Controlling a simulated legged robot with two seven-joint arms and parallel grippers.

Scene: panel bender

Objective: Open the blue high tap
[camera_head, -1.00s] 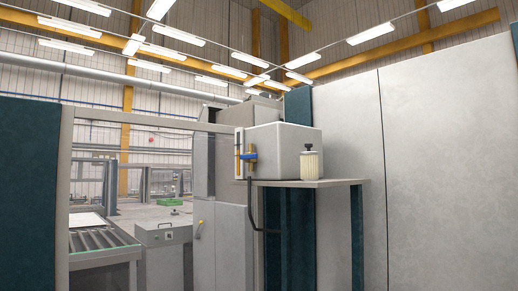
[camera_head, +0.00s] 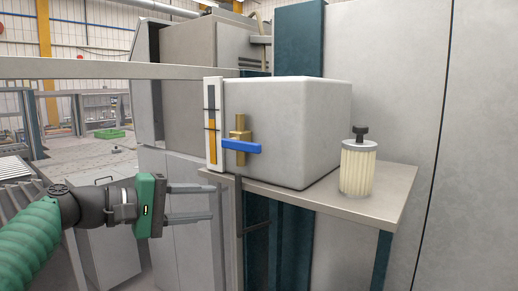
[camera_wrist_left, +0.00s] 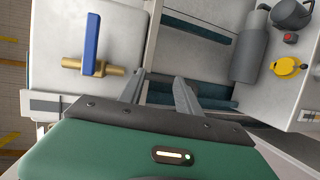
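The blue tap handle (camera_head: 241,146) sits on a brass valve body (camera_head: 240,128) on the front of a white box-shaped tank (camera_head: 300,130). The handle lies about level in the head view. In the left wrist view the blue handle (camera_wrist_left: 91,44) and the brass body (camera_wrist_left: 92,67) are at the upper left. My left gripper (camera_head: 212,202) is open and empty, below and to the left of the tap, apart from it. Its two fingers (camera_wrist_left: 157,92) also show in the left wrist view. My right gripper is not in view.
The tank stands on a grey shelf (camera_head: 390,189) with a pleated filter cartridge (camera_head: 358,170) at its right. A level gauge (camera_head: 213,124) is left of the tap. Grey cabinets (camera_head: 180,190) stand behind my left gripper. A horizontal rail (camera_head: 100,69) crosses the left side.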

